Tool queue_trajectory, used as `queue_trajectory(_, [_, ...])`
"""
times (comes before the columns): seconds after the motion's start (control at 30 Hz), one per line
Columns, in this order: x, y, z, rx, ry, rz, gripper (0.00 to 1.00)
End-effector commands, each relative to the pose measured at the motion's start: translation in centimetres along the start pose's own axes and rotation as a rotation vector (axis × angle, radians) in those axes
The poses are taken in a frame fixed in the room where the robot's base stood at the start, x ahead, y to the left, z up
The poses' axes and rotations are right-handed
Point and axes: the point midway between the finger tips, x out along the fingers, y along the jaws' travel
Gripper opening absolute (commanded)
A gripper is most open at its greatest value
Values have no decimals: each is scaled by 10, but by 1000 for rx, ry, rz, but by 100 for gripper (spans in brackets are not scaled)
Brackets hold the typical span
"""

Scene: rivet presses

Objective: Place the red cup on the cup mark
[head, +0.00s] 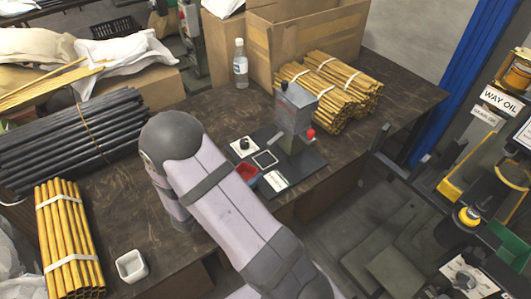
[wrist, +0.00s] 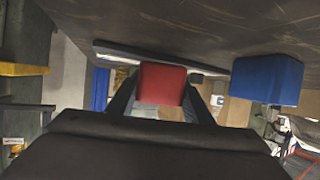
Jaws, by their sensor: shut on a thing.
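The red cup (wrist: 163,83) is between the two dark fingers of my gripper (wrist: 160,92) in the wrist view, which shows the table overhead. The gripper is shut on it. In the head view, only part of the red cup (head: 247,172) shows past my arm, at the near left edge of the press's dark base plate (head: 302,168). My fingers are hidden there. A light square outline (head: 265,159) on the plate, just beyond the cup, looks like the cup mark. I cannot tell whether the cup touches the plate.
The grey press (head: 295,112) with a red knob stands on the plate. A black-knobbed white square (head: 243,147) and a white label (head: 275,181) lie nearby. A blue block-like thing (wrist: 266,80) is beside the cup in the wrist view. A white cup (head: 131,265) stands front left.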

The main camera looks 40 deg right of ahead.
Motion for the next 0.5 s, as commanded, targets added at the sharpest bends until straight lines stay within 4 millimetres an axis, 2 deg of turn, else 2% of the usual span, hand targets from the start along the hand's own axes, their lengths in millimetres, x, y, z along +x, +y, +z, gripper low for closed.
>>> queue_trajectory(0.03, [13,2,-6,3,-1,7,21])
queue_trajectory(0.2, [45,1,-19,2,0,5,21])
queue_trajectory(0.33, [60,0,-25,2,0,2,21])
queue_trajectory(0.5, [67,0,-27,0,-1,-1,21])
